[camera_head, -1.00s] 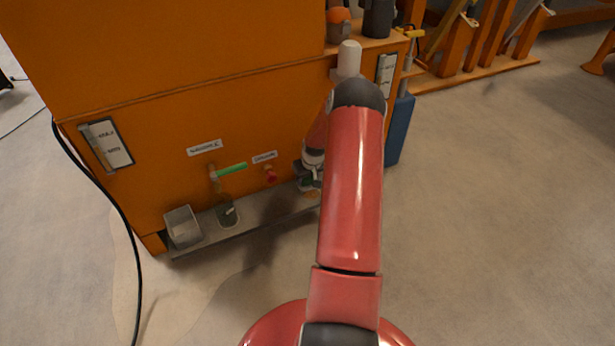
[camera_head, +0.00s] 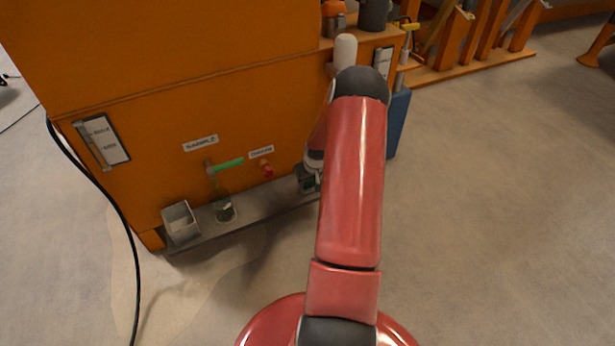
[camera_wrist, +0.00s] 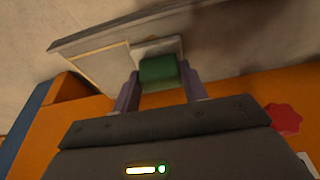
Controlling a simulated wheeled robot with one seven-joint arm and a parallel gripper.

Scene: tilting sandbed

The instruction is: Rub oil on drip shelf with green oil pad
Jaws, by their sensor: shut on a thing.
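My gripper (camera_wrist: 160,85) is shut on the green oil pad (camera_wrist: 158,72), which sits between its two fingers in the wrist view. The grey drip shelf (camera_wrist: 225,38) lies just beyond the pad; I cannot tell whether they touch. A pale squarish patch shows right behind the pad. In the head view the drip shelf (camera_head: 262,207) runs along the foot of the orange cabinet. My gripper (camera_head: 307,184) is low at the shelf's right end, partly hidden by my red arm. Only a sliver of dark green pad shows there.
A grey open box (camera_head: 181,222) and a glass bottle (camera_head: 223,208) stand on the shelf's left part. A green-handled tap (camera_head: 227,165) and a red knob (camera_head: 266,169) stick out of the orange cabinet (camera_head: 130,90) above. A blue container (camera_head: 398,122) stands right of it.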

